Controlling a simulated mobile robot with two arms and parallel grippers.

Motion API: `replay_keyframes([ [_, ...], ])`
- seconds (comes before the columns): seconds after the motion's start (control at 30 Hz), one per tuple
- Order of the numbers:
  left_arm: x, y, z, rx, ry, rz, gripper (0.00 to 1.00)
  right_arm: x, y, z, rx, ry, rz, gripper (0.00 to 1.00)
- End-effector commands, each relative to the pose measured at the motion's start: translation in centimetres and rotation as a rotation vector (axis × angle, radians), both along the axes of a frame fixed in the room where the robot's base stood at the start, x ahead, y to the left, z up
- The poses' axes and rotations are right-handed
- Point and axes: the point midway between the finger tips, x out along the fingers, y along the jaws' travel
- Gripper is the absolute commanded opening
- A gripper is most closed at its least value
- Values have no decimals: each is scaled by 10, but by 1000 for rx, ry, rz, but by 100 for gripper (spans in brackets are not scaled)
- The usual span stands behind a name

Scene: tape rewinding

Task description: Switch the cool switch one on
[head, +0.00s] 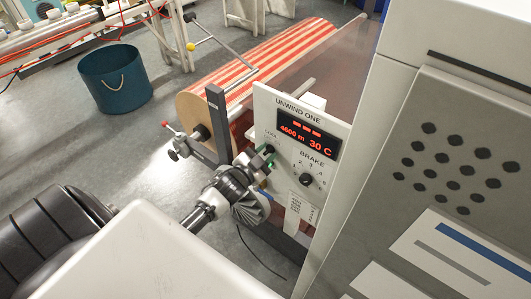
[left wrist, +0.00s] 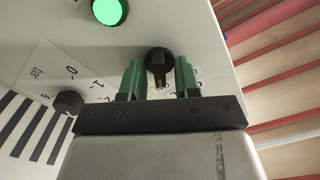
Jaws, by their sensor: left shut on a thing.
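The unwind one panel (head: 285,195) is a white plate with a red display (head: 306,134) reading 4600 m and 30 C. My left gripper (head: 264,160) is at the panel's left side, below the display. In the left wrist view its two green fingers (left wrist: 158,80) are on either side of a black switch knob (left wrist: 158,60), shut on it. I take this knob to be cool switch one. The gripper mostly hides it in the head view, and I cannot tell its setting. My right gripper is not in view.
A black brake knob (head: 306,179) sits right of the gripper and also shows in the left wrist view (left wrist: 68,102). A lit green button (left wrist: 109,10) is nearby. A red-striped roll (head: 265,62) stands behind the panel. A grey machine cabinet (head: 440,150) closes off the right.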

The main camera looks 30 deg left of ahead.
Motion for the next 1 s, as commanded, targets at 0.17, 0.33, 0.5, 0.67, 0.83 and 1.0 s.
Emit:
replay_keyframes([
  [0.17, 0, 0, 0, 15, -1, 0, 8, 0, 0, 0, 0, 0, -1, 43],
  [0.33, 0, 0, 0, 16, -2, -1, 8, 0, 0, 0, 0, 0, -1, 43],
  [0.5, 0, 0, 0, 15, -2, -1, 36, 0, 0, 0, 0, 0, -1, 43],
  [0.67, 0, 0, 0, 14, -2, -1, 37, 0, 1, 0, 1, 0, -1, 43],
  [0.83, -2, 0, -1, 13, -1, 0, 37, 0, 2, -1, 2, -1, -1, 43],
  [1.0, -24, 2, -3, 13, 1, 0, 37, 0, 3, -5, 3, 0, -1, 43],
])
